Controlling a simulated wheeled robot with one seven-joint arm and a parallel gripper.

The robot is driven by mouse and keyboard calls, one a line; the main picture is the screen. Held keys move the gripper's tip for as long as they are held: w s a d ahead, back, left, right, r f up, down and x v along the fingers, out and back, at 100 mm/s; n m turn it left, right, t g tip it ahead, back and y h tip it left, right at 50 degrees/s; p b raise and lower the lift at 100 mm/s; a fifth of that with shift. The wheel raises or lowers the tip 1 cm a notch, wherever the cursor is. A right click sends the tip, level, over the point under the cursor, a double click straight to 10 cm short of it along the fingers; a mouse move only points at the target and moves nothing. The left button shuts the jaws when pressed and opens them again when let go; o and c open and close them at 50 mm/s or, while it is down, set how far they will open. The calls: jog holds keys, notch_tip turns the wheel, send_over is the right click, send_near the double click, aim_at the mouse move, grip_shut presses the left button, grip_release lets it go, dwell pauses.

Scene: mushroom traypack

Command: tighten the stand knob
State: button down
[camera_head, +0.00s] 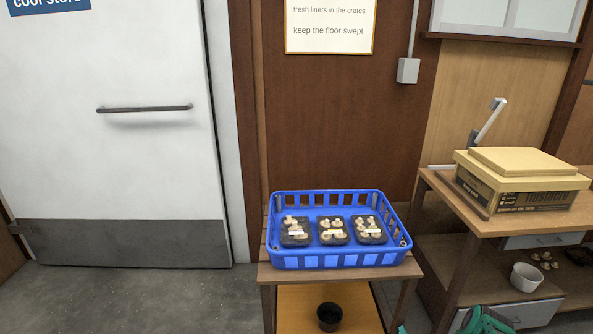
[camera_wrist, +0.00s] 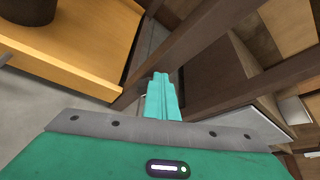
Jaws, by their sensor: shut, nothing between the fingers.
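My gripper (camera_wrist: 161,80) is shut and empty in the wrist view, its teal fingers together and pointing away from the camera. It is low, between the small crate stand and the workbench. In the head view only teal parts of my arm show at the bottom right edge. A slim pale upright stand (camera_head: 489,124) with a grey head leans at the back of the workbench, behind a cardboard box. A dark piece shows low on it, but I cannot tell whether this is the knob. No knob shows clearly in the wrist view.
A blue crate (camera_head: 340,261) with three mushroom trays sits on the small wooden stand. A dark pot (camera_head: 329,316) stands on its lower shelf. The box (camera_head: 520,180) is on the workbench (camera_head: 492,228); a white bowl (camera_head: 526,277) sits below. Floor is clear at left.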

jog(key=shift+r, duration=0.1)
dwell(0.3)
jog(key=s, duration=0.6)
jog(key=shift+r, duration=0.25)
dwell(0.3)
jog(key=shift+w+a+f, duration=0.25)
jog(key=shift+w+a, duration=0.05)
jog(key=shift+w, duration=0.7)
jog(key=shift+w+a+f, duration=0.2)
jog(key=shift+w+a, duration=0.15)
jog(key=shift+w, duration=0.6)
jog(key=shift+w+a+f, duration=0.25)
jog(key=shift+w+a, duration=0.05)
jog(key=shift+w, duration=0.7)
jog(key=shift+f, duration=0.1)
